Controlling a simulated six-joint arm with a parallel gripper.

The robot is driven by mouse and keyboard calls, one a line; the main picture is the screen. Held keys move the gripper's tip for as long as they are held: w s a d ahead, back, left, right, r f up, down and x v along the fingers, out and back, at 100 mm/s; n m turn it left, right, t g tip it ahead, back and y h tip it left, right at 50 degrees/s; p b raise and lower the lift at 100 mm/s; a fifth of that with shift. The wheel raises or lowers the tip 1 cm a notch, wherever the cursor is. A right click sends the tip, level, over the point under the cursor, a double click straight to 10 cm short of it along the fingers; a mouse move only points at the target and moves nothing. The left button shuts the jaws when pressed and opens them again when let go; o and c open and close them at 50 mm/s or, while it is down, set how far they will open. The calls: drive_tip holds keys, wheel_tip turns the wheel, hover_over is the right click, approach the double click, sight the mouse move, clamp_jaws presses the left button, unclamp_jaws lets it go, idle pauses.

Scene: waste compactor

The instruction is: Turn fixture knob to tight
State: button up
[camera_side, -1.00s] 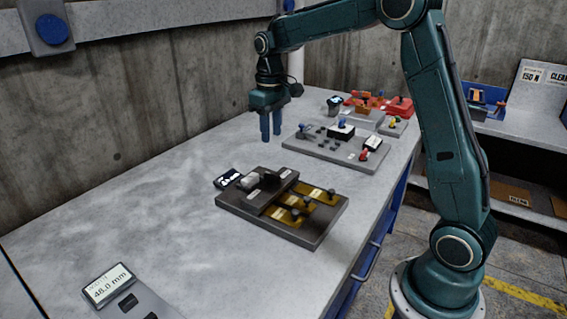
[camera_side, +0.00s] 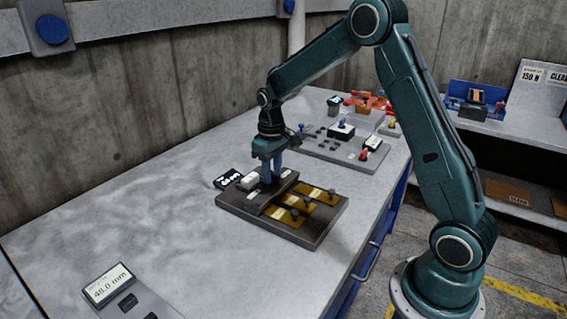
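The fixture is a dark plate (camera_side: 318,231) on the grey bench, with a raised dark block (camera_side: 286,187) along its back left and several gold strips (camera_side: 299,200) with small dark knobs on them. My gripper (camera_side: 271,178) points straight down over the block, its two blue fingers low at the block's top, where a dark knob stood in view earlier. The fingers look a little apart. They hide the knob, so I cannot tell whether they touch or clasp it.
A grey panel (camera_side: 350,158) with buttons and red and blue parts stands behind. A readout showing 48.0 mm (camera_side: 107,285) is at the front left.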

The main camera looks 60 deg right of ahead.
drive_tip(key=shift+f, duration=0.1)
drive_tip(key=shift+c, duration=0.2)
clamp_jaws()
drive_tip(key=shift+m, duration=0.4)
drive_tip(key=m, duration=1.7)
idle(0.5)
